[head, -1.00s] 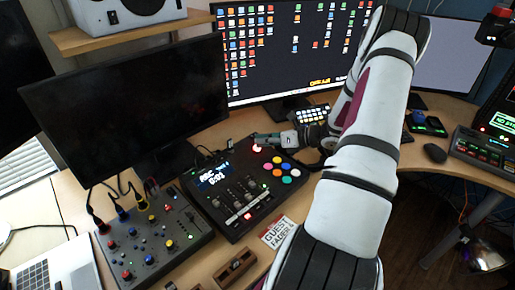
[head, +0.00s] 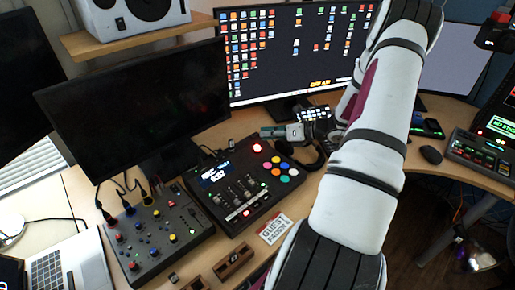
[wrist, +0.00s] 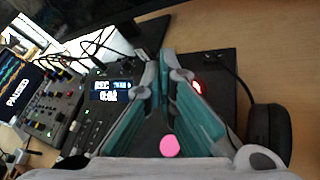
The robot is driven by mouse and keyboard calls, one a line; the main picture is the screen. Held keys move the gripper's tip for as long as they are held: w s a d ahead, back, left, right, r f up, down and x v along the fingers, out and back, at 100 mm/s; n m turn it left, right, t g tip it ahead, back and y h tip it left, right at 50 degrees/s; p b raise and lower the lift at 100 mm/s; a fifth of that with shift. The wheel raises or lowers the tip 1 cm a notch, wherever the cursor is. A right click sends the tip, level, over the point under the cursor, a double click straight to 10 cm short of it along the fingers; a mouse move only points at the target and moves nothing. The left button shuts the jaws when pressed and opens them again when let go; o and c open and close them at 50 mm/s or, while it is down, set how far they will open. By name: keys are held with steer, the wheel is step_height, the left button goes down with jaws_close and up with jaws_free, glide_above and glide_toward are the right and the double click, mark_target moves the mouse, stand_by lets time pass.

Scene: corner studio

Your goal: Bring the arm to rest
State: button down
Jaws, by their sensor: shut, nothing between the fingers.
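My gripper (head: 264,132) is shut and empty, its teal fingers meeting at the tips. It hovers just beyond the far right corner of the black recorder console (head: 205,192), apart from it as far as I can tell. In the wrist view the fingers (wrist: 164,56) cross over the console, with a pink button (wrist: 169,146) visible between them. A lit red button (head: 257,148) stands near the tips; its glow also shows right of the fingers in the wrist view (wrist: 196,86). The console's display (wrist: 110,91) reads REC 0:02. My white arm reaches in from the lower right.
A knobbed mixer (head: 160,240) and laptop (head: 68,272) lie left. A dark monitor (head: 135,110) and lit monitor (head: 290,50) stand behind. Black headphones (wrist: 270,135) lie close beside the gripper. A guest card (head: 275,229) lies in front; a mouse (head: 431,155) is right.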

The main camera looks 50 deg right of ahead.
stand_by(0.5)
steer(key=s+a+r+n+g+y, duration=0.1)
steer(key=a+r+n+g, duration=0.4)
steer(key=a+r+n, duration=0.6)
steer(key=s+a+r+n+g+y, duration=0.15)
steer(key=a+r+n+g, duration=0.4)
steer(key=a, duration=0.85)
steer(key=s+a+r+n+t+h, duration=0.1)
steer(key=s+a+r+n+h, duration=0.3)
steer(key=s+n, duration=0.5)
steer(key=s+a+r+n+t+h, duration=0.1)
steer(key=s+a+r+n+h, duration=0.3)
steer(key=s+n, duration=0.5)
steer(key=shift+s+a+r+n, duration=0.2)
steer(key=shift+a+r+n, duration=0.35)
steer(key=shift+n, duration=0.7)
steer(key=shift+d+r, duration=0.15)
steer(key=shift+d, duration=0.05)
